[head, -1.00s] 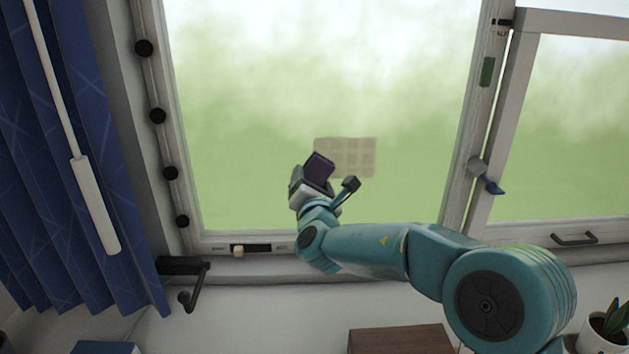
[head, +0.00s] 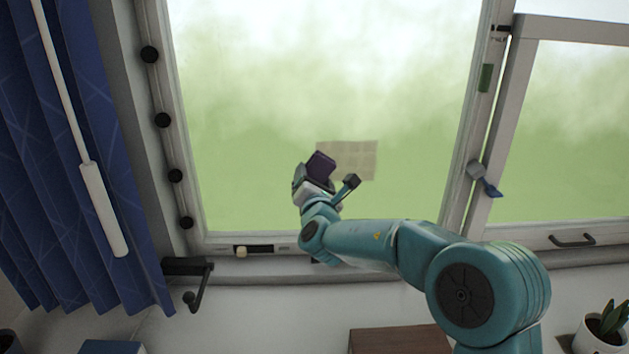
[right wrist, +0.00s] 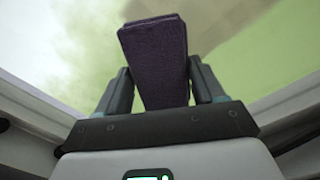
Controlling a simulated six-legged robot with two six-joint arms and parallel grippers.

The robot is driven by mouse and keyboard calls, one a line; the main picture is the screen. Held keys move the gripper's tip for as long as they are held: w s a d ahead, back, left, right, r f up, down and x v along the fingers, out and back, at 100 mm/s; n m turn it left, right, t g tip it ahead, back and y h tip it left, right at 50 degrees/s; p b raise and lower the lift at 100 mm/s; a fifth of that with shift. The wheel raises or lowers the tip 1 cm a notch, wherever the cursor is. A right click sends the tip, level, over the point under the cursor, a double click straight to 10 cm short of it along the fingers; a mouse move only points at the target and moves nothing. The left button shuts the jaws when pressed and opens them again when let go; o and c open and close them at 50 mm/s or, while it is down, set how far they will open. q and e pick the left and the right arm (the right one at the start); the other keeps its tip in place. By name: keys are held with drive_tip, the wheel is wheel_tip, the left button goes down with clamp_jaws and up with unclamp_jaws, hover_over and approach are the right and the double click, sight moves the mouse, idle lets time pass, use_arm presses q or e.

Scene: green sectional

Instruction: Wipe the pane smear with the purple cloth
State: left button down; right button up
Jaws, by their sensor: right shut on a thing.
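The pane smear (head: 356,160) is a pale brown, blocky rectangular patch low on the large window pane (head: 300,80). My right gripper (head: 314,178) is shut on the purple cloth (head: 321,163), a dark folded pad, and holds it in front of the lower pane. In the head view the cloth overlaps the smear's left edge; I cannot tell whether it touches the glass. In the right wrist view the cloth (right wrist: 156,62) stands up between the two fingers, with a brownish part of the smear (right wrist: 215,25) behind it. My left gripper is not in view.
A blue curtain (head: 70,200) with a white wand (head: 103,210) hangs at the left. A dark crank (head: 197,285) sits below the frame. A window handle (head: 483,180) is on the right frame. A potted plant (head: 605,330) and a brown box (head: 400,340) are at the bottom.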

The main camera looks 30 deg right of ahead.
drive_tip(key=shift+d, duration=0.15)
drive_tip(key=shift+w+d, duration=0.15)
drive_tip(key=shift+w, duration=0.25)
drive_tip(key=shift+w+d+r, duration=0.1)
